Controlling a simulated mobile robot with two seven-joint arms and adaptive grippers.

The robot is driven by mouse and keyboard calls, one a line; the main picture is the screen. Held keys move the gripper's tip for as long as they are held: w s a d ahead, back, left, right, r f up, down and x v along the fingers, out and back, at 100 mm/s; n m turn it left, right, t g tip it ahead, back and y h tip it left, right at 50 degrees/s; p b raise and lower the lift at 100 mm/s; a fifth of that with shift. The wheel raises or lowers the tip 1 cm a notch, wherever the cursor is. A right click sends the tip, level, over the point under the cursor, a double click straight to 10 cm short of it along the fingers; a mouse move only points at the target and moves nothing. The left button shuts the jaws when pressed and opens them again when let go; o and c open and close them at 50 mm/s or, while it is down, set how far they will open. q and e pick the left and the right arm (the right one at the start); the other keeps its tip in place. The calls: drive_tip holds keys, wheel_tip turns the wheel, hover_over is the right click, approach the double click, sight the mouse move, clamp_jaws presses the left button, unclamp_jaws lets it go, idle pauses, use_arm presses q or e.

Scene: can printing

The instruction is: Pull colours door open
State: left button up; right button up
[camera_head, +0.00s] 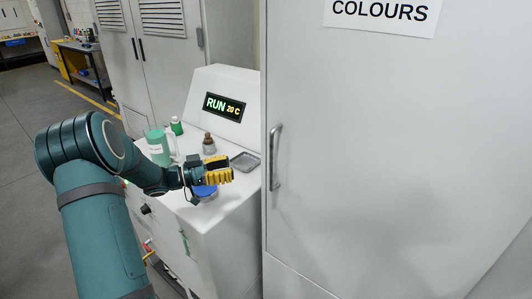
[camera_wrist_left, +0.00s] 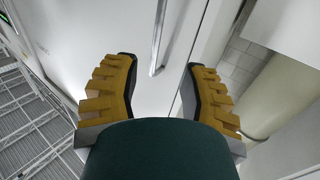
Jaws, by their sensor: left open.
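The colours door (camera_head: 390,150) is a large pale grey cabinet door under a COLOURS sign (camera_head: 381,12), and it looks shut. Its vertical metal handle (camera_head: 276,157) is on the door's left edge. My left gripper (camera_head: 231,169) is left of the handle, above the white machine's top, open and apart from the handle. In the left wrist view the two yellow fingers (camera_wrist_left: 160,75) are spread, with nothing between them but the handle (camera_wrist_left: 158,38) farther off, ahead of the gap. My right gripper is not in view.
A white machine (camera_head: 222,238) with a RUN display (camera_head: 225,107) stands left of the door. On it are a green jug (camera_head: 158,148), a brown bottle (camera_head: 209,145), a small green bottle (camera_head: 176,126), a grey tray (camera_head: 245,161) and a blue item (camera_head: 205,191) near my gripper.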

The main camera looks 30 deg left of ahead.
use_arm(q)
drive_tip(key=x, duration=1.3)
drive_tip(key=shift+w+d, duration=0.2)
drive_tip(key=shift+d, duration=0.15)
drive_tip(key=shift+o, duration=0.3)
clamp_jaws()
